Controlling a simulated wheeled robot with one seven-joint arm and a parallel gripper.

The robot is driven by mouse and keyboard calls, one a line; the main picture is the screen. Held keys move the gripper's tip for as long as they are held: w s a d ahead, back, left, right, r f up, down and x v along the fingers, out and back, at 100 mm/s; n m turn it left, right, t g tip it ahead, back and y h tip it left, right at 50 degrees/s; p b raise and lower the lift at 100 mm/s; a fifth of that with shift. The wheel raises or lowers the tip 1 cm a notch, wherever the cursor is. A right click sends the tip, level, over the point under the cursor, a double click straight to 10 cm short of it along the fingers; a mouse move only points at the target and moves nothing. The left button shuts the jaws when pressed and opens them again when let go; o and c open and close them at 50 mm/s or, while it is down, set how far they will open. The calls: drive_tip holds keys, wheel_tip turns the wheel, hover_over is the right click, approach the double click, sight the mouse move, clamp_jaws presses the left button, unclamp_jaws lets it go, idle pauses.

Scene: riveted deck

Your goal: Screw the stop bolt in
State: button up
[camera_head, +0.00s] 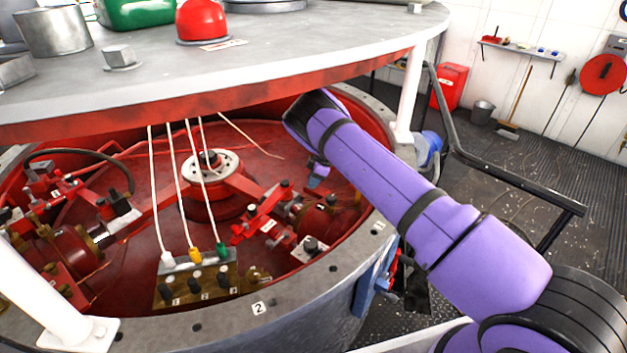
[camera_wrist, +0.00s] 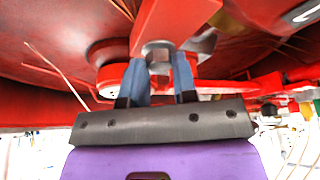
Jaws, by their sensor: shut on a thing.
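In the wrist view, my gripper (camera_wrist: 159,72) has its two blue fingers on either side of a grey metal bolt head (camera_wrist: 158,54), which I take to be the stop bolt, and is shut on it. The bolt is at the end of a red bracket (camera_wrist: 168,22); how deep it sits in there cannot be told. In the head view, my purple arm reaches in under the grey upper plate and only a little of my gripper (camera_head: 316,178) shows. The bolt cannot be made out there.
The round grey plate (camera_head: 300,55) covers the red pit from above. A white post (camera_head: 410,95) stands close to my arm. White cables run down to a numbered connector block (camera_head: 197,280). Red mechanisms (camera_head: 262,215) lie on the pit floor. A black handrail (camera_head: 510,180) is at the right.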

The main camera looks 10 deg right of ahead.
drive_tip(key=shift+w+r, duration=0.15)
drive_tip(key=shift+r, duration=0.05)
drive_tip(key=o, duration=0.9)
drive_tip(key=shift+f, duration=0.1)
